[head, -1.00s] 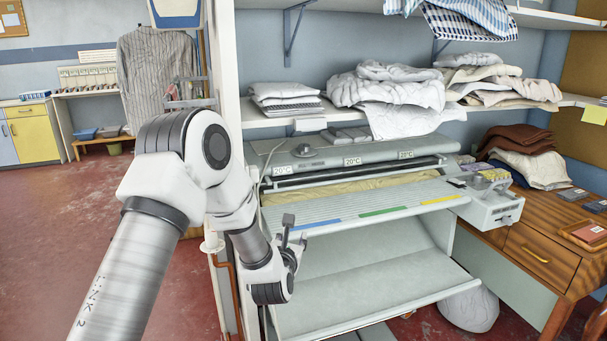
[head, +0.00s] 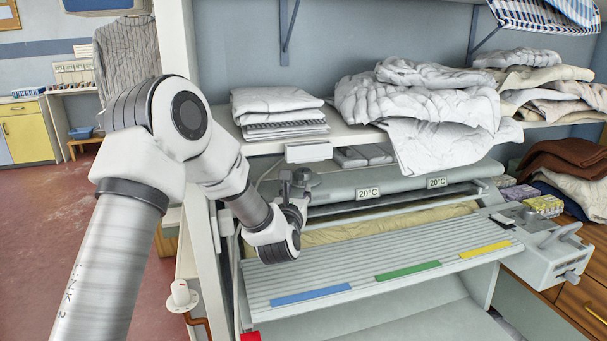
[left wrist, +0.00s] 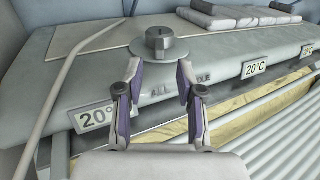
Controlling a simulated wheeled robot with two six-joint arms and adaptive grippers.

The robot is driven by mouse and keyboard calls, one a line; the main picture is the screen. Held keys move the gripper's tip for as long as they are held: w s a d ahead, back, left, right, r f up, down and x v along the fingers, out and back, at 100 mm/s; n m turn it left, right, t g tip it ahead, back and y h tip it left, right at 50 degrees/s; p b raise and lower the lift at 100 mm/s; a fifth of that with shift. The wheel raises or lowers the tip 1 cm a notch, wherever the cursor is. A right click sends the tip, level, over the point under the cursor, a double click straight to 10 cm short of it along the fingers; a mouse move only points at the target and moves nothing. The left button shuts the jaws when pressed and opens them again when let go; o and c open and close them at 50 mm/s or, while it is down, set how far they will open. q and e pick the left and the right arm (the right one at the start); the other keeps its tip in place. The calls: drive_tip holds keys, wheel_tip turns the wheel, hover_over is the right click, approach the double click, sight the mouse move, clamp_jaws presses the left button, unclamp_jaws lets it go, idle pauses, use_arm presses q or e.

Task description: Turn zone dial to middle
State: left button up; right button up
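The zone dial is a grey knob (left wrist: 160,42) on a round plate, on top of the ironer's grey cover. In the head view the dial (head: 307,178) sits at the cover's left end, partly behind my gripper. Lettering on the cover below it reads "ALL" and "DLE", the rest hidden by a finger. My left gripper (left wrist: 159,82) is open and empty, its two fingers apart in front of and below the dial, not around the knob. In the head view the left gripper (head: 294,185) is small and partly hidden. I cannot tell where the dial points. My right gripper is not in view.
A shelf (head: 270,146) with folded white linen (head: 280,108) hangs close above the dial. A grey hose (left wrist: 70,70) runs left of it. The ribbed feed table (head: 380,268) with blue, green and yellow strips lies below.

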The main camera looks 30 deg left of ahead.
sight(300, 181)
use_arm(q)
drive_tip(key=p+x, duration=0.1)
drive_tip(key=x, duration=0.5)
drive_tip(key=shift+w+a, duration=0.15)
drive_tip(key=shift+w, duration=0.15)
drive_tip(key=shift+s+r, duration=0.15)
drive_tip(key=shift+r, duration=0.05)
clamp_jaws()
